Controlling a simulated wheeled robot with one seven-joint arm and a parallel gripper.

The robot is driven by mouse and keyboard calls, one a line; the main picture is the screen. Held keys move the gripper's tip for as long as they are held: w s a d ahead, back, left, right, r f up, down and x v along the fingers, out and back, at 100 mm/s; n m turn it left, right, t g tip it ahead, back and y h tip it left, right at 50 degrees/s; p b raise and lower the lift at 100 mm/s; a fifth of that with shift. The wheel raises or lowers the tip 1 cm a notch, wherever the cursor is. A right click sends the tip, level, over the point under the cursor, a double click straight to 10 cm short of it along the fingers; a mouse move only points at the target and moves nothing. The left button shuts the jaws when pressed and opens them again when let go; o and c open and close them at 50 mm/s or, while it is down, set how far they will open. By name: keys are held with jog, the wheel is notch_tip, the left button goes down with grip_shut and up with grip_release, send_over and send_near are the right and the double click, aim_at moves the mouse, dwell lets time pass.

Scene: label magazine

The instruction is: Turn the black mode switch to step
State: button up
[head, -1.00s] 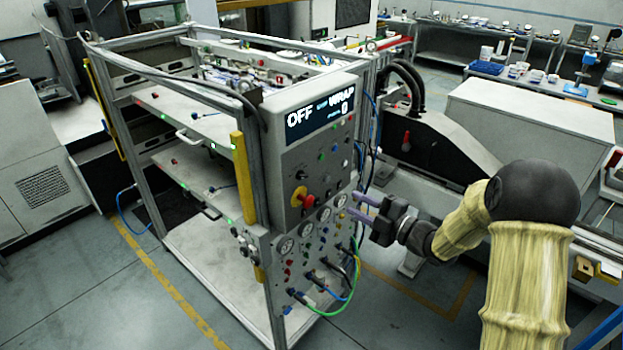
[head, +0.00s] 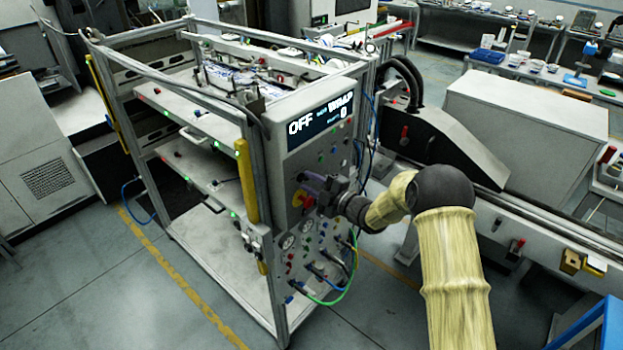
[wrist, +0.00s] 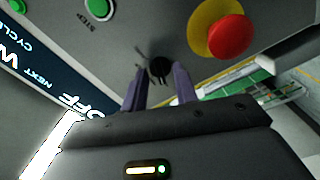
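The black mode switch (wrist: 160,69) is a small round knob on the grey panel face, in the upper middle of the wrist view. My gripper (wrist: 157,85) is open, with its two purple fingers pointing at the panel. The knob appears between the fingertips, with gaps on both sides; I cannot tell how deep the fingers reach. In the head view my gripper (head: 312,182) is at the panel below the display and hides the switch. The display (head: 320,117) reads OFF, with WRAP and 0 to its right.
A red mushroom button (wrist: 230,37) on a yellow collar sits right of the switch in the wrist view. A green button (wrist: 95,8) with a STEP label is at upper left. Gauges and hoses, including a green hose (head: 330,300), are below my gripper in the head view.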

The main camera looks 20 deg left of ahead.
grip_shut()
jog(key=shift+f+m+b, duration=0.15)
jog(key=shift+m+b, duration=0.15)
jog(key=shift+b, duration=0.25)
jog(key=m+b, duration=0.6)
jog(key=m, duration=1.1)
dwell(0.4)
